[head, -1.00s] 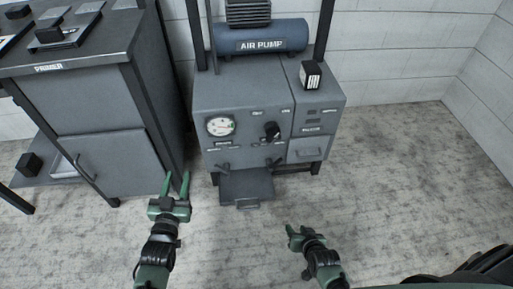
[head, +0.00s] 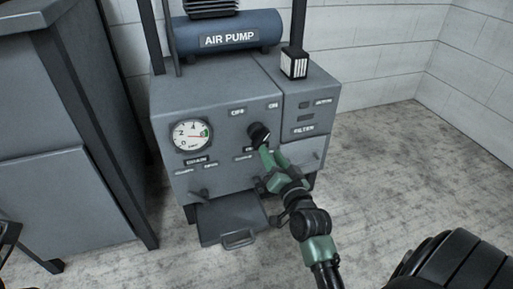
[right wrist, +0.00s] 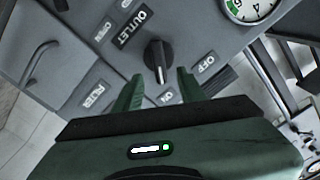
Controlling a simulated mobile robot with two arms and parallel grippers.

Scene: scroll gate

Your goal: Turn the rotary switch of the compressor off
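The grey compressor (head: 225,95) stands against the wall, with an air pump tank on top. Its black rotary switch (head: 259,132) is on the front panel between the gauge and the filter section. In the right wrist view the switch (right wrist: 158,55) has a white mark on the side towards the ON label (right wrist: 168,97); the OFF label (right wrist: 203,65) is off to the right. My right gripper (head: 272,154) is just in front of the switch. Its fingers are apart and empty, with the knob between and beyond the fingertips (right wrist: 160,76); contact is not visible.
The pressure gauge (head: 191,135) sits left of the switch. A drawer-like tray (head: 225,216) juts out low at the front. A grey cabinet (head: 60,130) stands close at left. The floor (head: 370,165) to the right is open.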

